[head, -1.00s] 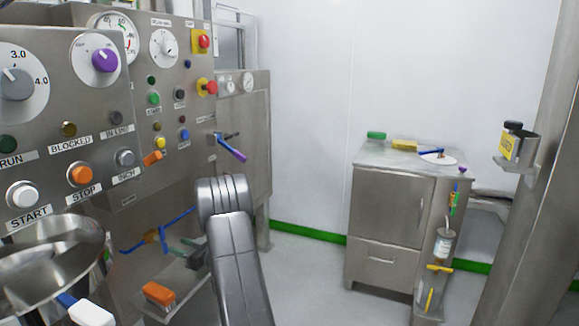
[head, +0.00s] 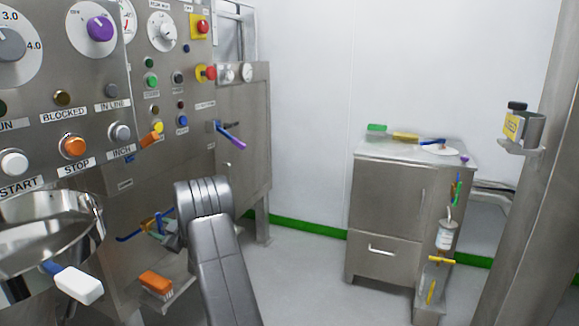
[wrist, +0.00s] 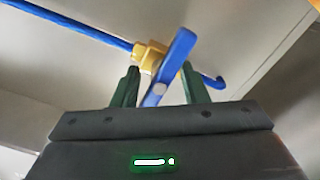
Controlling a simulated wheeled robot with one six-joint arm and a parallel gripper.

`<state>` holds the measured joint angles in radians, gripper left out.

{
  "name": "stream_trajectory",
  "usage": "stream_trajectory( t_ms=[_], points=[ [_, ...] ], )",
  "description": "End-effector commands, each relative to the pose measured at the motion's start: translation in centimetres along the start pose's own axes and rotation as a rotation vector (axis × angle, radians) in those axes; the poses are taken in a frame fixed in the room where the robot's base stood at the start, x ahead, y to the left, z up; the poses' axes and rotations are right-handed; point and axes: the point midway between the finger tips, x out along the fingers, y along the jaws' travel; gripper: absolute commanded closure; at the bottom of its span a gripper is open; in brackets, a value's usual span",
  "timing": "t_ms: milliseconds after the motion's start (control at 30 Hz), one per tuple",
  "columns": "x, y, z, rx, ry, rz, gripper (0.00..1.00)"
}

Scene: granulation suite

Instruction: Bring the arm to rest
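My arm (head: 222,255) reaches forward to the lower front of the control panel. In the wrist view, my gripper (wrist: 160,72) has its two dark green fingers spread apart. A blue lever (wrist: 170,68) with a pale pivot slants through the gap between them, with space showing on both sides. Behind it are a yellow fitting (wrist: 150,53) and a blue rod (wrist: 75,27) with a hooked end. In the head view the gripper is mostly hidden behind my arm, beside the yellow fitting (head: 151,225) and blue rod (head: 130,237).
The control panel (head: 150,185) stands close on the left, with a blue-purple lever (head: 230,137) jutting out. Below are a steel bowl (head: 85,235), a white-handled tool (head: 78,284) and an orange brush (head: 155,282). A cabinet (head: 385,205) and post (head: 535,215) stand right. Floor between is clear.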

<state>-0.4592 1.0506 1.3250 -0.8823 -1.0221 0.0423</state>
Motion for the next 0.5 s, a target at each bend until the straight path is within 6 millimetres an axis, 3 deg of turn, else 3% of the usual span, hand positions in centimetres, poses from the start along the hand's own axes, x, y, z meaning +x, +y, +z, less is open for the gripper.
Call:
stream_trajectory(
  t_ms=[300, 500],
  points=[
    [-0.03, -0.09, 0.19, -0.262, 0.001, 0.001, 0.60],
    [-0.02, -0.05, 0.11, -0.349, 0.000, 0.000, 0.60]
  ],
)
